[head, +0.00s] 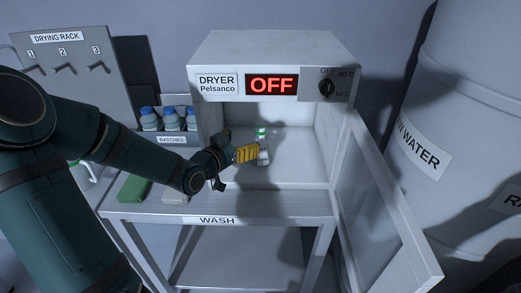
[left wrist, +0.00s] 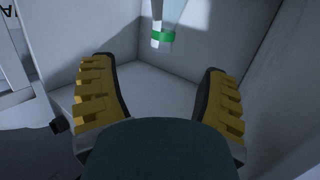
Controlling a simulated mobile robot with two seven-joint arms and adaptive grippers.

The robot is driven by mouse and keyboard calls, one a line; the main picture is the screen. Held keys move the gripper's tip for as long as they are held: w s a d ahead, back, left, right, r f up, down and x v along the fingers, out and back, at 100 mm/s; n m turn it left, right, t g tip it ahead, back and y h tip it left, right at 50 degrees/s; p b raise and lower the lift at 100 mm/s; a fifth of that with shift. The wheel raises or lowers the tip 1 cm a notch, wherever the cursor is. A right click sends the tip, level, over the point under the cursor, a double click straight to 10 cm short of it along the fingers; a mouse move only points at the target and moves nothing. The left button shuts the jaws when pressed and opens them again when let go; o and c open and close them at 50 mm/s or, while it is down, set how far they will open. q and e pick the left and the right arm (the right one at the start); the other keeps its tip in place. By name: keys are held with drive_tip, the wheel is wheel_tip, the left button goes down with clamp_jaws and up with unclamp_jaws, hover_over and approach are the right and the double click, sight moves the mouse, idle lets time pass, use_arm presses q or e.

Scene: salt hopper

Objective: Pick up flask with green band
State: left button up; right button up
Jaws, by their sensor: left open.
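The flask with a green band (head: 263,158) is a small pale vessel standing inside the open dryer, with the band near its top in the head view. In the left wrist view the flask (left wrist: 162,37) shows at the top, past the fingertips and partly cut off by the frame edge. My left gripper (head: 247,153) reaches in at the dryer's front from the left, its yellow-padded fingers beside the flask in the head view. In the left wrist view the fingers (left wrist: 160,70) are spread wide with nothing between them. My right gripper is not in view.
The dryer (head: 290,55) reads OFF, and its door (head: 385,205) stands open at the right. A WASH table (head: 285,203) lies in front. Blue-capped bottles (head: 172,120) stand in a batches holder at the left, near a green block (head: 134,188). A large water tank (head: 470,130) is at the right.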

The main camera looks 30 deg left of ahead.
sight(257, 131)
use_arm(q)
drive_tip(key=w+b, duration=0.1)
drive_tip(key=w, duration=0.2)
drive_tip(key=w+f+b, duration=0.1)
drive_tip(key=w, duration=0.3)
drive_tip(key=w+b, duration=0.1)
drive_tip(key=w, duration=0.2)
drive_tip(key=shift+w+f, duration=0.2)
drive_tip(key=shift+f, duration=0.1)
clamp_jaws()
